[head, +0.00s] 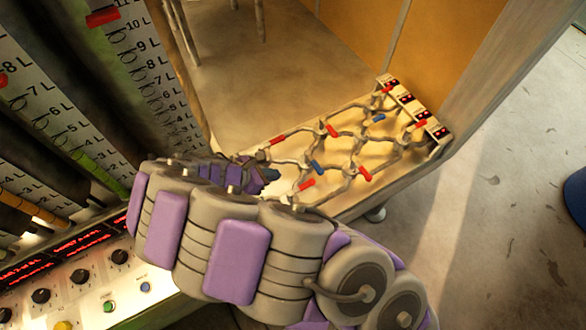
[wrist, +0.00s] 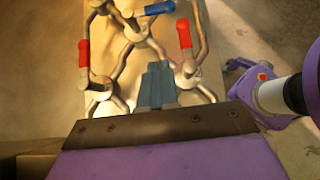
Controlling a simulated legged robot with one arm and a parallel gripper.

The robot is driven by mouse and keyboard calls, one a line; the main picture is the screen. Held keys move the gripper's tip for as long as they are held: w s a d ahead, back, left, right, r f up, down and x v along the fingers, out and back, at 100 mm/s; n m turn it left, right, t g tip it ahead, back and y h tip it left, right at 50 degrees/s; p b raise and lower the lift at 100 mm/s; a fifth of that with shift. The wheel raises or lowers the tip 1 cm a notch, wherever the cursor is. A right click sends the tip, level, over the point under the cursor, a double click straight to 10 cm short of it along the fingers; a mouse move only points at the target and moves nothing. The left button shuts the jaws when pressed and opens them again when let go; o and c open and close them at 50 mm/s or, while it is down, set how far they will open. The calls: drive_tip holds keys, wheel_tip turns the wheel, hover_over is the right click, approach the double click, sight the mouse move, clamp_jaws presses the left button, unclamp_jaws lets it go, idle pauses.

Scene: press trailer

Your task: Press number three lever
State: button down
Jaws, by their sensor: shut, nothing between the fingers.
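A panel of grey pipes (head: 345,150) with several red and blue lever handles lies at the middle right of the head view. Red levers include the left one (head: 278,139), a front one (head: 307,184) and one further right (head: 364,173). Blue levers (head: 318,167) (head: 379,118) sit among them. I cannot read any number that marks lever three. My gripper (head: 270,174) is at the panel's left end, partly hidden by my arm. In the wrist view my gripper (wrist: 157,80) is shut and empty, over a pipe joint between two red levers (wrist: 84,53) (wrist: 184,33); a blue lever (wrist: 160,8) is above.
Small displays with red lights (head: 407,99) line the panel's far right end. A console with knobs (head: 80,276) and tall gauges (head: 140,80) stand at the left. A wooden wall (head: 440,50) is behind the panel. Floor is open at the right.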

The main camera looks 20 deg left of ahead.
sight(313, 162)
drive_tip(key=b+x, duration=0.1)
drive_tip(key=x, duration=0.3)
drive_tip(key=r+b+x, duration=0.1)
drive_tip(key=x, duration=0.3)
drive_tip(key=w+d+b+x, duration=0.1)
drive_tip(key=x, duration=0.3)
drive_tip(key=shift+r, duration=0.25)
drive_tip(key=shift+w+d+r, duration=0.15)
drive_tip(key=shift+w+d, duration=0.3)
drive_tip(key=shift+d, duration=0.1)
drive_tip(key=shift+a, duration=0.15)
